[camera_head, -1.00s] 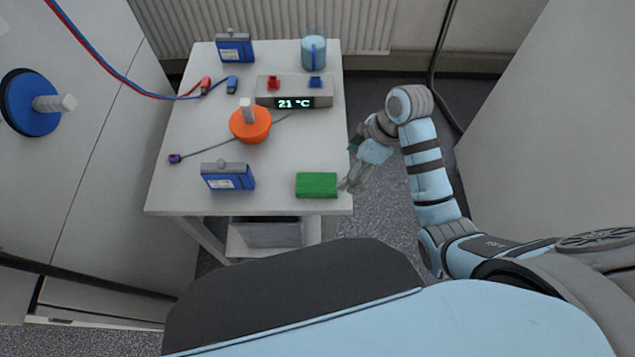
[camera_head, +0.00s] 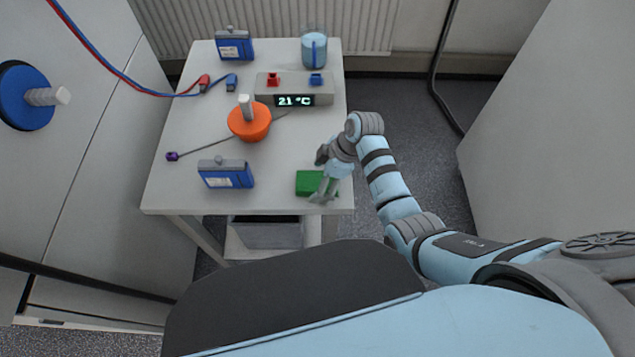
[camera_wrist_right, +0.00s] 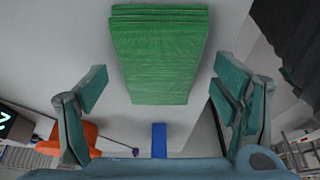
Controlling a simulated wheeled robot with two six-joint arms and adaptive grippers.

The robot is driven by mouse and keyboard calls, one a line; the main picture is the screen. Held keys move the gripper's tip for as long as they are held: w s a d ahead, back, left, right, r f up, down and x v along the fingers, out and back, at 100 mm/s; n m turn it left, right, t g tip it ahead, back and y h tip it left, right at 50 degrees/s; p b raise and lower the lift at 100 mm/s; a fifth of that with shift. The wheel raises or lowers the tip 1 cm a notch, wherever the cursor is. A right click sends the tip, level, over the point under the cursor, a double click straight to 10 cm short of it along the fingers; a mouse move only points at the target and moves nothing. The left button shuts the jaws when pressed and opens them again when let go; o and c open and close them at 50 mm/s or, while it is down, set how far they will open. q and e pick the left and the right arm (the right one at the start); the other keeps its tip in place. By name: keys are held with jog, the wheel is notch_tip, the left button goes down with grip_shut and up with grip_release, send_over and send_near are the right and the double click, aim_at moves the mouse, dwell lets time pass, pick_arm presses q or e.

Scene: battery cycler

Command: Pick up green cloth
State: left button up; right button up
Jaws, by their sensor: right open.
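The green cloth (camera_head: 306,183) is a folded rectangular block lying on the white table near its front right corner. In the right wrist view the cloth (camera_wrist_right: 160,55) sits at the top centre, ahead of and between the spread fingers. My right gripper (camera_head: 323,199) is open and over the right part of the cloth in the head view, hiding that part. In the wrist view nothing lies between its fingers (camera_wrist_right: 160,100) in contact with them. My left gripper is not in view.
On the table (camera_head: 190,130) stand a blue box (camera_head: 227,174), an orange knob-topped object (camera_head: 249,121), a display unit (camera_head: 294,90) reading 21 °C, a blue mug (camera_head: 314,50) and another blue box (camera_head: 234,46). A thin rod with a purple end (camera_head: 172,156) lies left. Bare tabletop separates the front box and cloth.

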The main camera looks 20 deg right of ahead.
jog(key=c, duration=1.3)
notch_tip(320, 180, up, 20)
jog(key=p, duration=0.7)
jog(key=shift+r, duration=0.15)
